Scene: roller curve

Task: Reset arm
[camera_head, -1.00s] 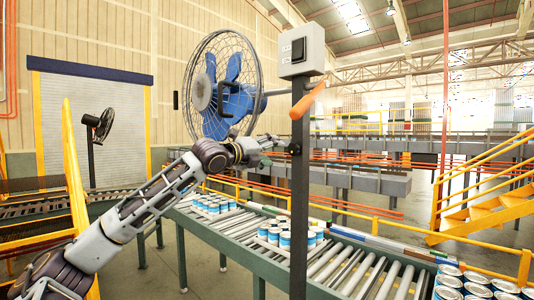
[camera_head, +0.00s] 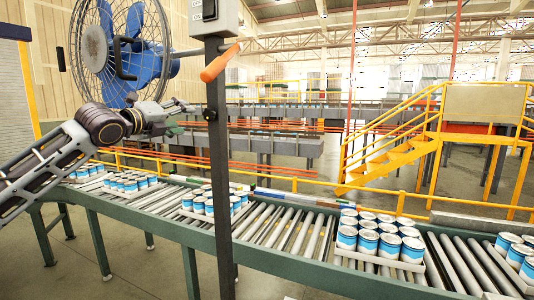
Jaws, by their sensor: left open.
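My left arm comes in from the left. My left gripper (camera_head: 184,107) is open and empty, held in the air left of the dark post (camera_head: 222,170) and in front of the blue fan (camera_head: 125,45). In the picture it sits a little below and left of the orange handle (camera_head: 220,64) on the post. I cannot tell whether it touches the post. My right gripper is not in view.
A roller conveyor (camera_head: 285,228) crosses in front, carrying trays of blue-and-white cans (camera_head: 365,240). A grey switch box (camera_head: 212,16) tops the post. Yellow stairs (camera_head: 400,155) and rails stand behind at the right. Floor shows below the conveyor.

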